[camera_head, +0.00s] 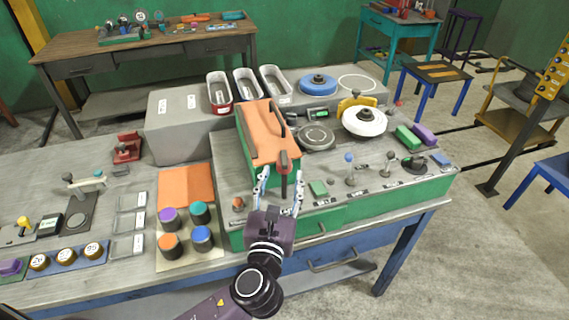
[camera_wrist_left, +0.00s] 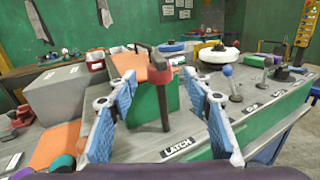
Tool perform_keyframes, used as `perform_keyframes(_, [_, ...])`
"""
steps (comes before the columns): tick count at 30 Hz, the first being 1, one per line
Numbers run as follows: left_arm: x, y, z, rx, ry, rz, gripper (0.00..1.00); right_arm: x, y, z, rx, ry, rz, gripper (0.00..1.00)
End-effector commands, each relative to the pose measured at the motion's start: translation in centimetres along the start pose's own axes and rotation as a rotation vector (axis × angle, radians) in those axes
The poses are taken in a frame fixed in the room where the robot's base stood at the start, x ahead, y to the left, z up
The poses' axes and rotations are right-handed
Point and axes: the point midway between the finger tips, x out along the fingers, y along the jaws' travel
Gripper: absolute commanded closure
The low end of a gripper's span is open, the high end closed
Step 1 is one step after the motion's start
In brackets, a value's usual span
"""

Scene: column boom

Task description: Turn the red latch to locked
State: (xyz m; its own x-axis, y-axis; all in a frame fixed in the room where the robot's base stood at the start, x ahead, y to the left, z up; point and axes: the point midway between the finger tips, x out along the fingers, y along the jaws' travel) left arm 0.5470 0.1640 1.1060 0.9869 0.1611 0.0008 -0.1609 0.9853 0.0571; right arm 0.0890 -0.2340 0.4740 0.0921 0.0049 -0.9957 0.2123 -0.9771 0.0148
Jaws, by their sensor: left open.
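The red latch (camera_head: 283,162) stands at the front edge of the workbench panel, before a green box with an orange top. In the left wrist view the red latch (camera_wrist_left: 164,72) is a red piece on a dark upright post, with a dark bar running away to the left. A LATCH label lies at the post's foot. My left gripper (camera_head: 281,184) is open, its blue-grey fingers on either side of the post. In the left wrist view the gripper (camera_wrist_left: 160,82) shows gaps between both fingers and the post. My right gripper is not in view.
To the left are coloured jars (camera_head: 201,236) on a mat. A grey box (camera_head: 178,128) with trays stands behind.

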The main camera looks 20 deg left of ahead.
Motion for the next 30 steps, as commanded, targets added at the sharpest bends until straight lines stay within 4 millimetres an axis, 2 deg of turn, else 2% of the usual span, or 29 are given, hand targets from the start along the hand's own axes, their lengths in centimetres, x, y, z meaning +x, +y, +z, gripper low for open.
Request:
perform_keyframes(3, [2.1, 0.1, 0.3, 0.000, -0.001, 0.003, 0.54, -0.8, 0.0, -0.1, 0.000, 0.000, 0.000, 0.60])
perform_keyframes(9, [4.6, 0.0, 0.2, -0.001, 0.001, 0.002, 0.54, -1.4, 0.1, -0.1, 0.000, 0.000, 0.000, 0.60])
perform_keyframes(20, [5.4, 0.1, 0.0, -0.002, 0.002, 0.003, 0.54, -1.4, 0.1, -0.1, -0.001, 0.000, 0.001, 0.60])
perform_keyframes(30, [5.3, 0.1, 0.0, -0.001, 0.002, 0.003, 0.90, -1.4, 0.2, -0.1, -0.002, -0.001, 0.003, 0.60])
